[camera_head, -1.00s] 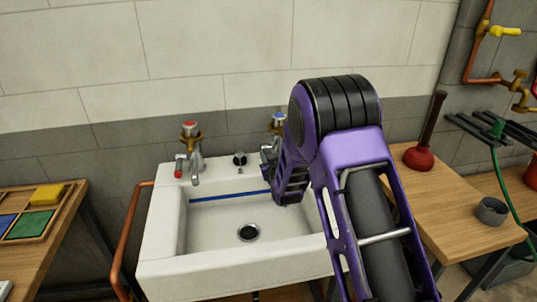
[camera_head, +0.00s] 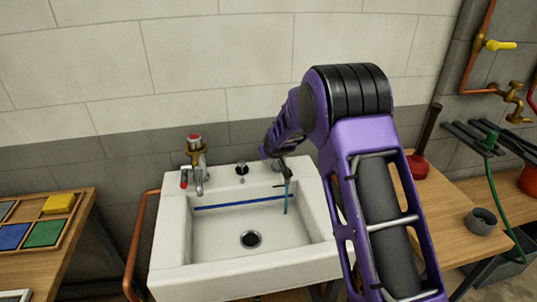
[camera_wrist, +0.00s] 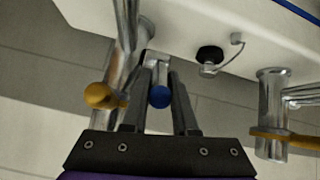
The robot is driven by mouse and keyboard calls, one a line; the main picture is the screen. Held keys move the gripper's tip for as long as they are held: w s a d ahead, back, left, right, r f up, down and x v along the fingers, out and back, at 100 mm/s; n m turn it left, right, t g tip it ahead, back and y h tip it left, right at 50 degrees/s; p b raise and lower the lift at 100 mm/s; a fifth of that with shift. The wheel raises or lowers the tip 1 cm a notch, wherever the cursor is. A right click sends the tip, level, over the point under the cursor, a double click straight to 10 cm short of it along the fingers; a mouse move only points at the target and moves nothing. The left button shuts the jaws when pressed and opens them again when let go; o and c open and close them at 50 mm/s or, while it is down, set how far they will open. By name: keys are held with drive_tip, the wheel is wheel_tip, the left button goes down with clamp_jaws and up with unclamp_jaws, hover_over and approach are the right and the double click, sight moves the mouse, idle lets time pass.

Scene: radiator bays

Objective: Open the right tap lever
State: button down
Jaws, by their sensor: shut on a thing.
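The right tap is mostly hidden behind my arm in the head view; its chrome spout (camera_head: 283,166) shows above the basin. A thin blue-green streak (camera_head: 286,197) hangs below that spout and looks like running water. In the wrist view the right tap (camera_wrist: 126,35) is at upper left, with a brass part (camera_wrist: 104,96). Its blue-tipped lever (camera_wrist: 159,96) lies between the fingers of my gripper (camera_wrist: 160,76), which is shut on it. The gripper tip is hard to make out in the head view (camera_head: 268,150).
The left tap (camera_head: 199,177) with a red cap stands on the white sink (camera_head: 172,240). A black plug (camera_head: 241,169) sits between the taps. A wooden bench (camera_head: 455,215) with a plunger (camera_head: 418,164) stands at right; a table with colored blocks (camera_head: 44,233) is at left.

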idle(0.3)
drive_tip(key=c, duration=1)
unclamp_jaws()
drive_tip(key=shift+r, duration=0.1)
drive_tip(key=v, duration=1.7)
drive_tip(key=shift+s+d, duration=0.1)
drive_tip(key=shift+s, duration=0.05)
drive_tip(key=shift+r, duration=0.1)
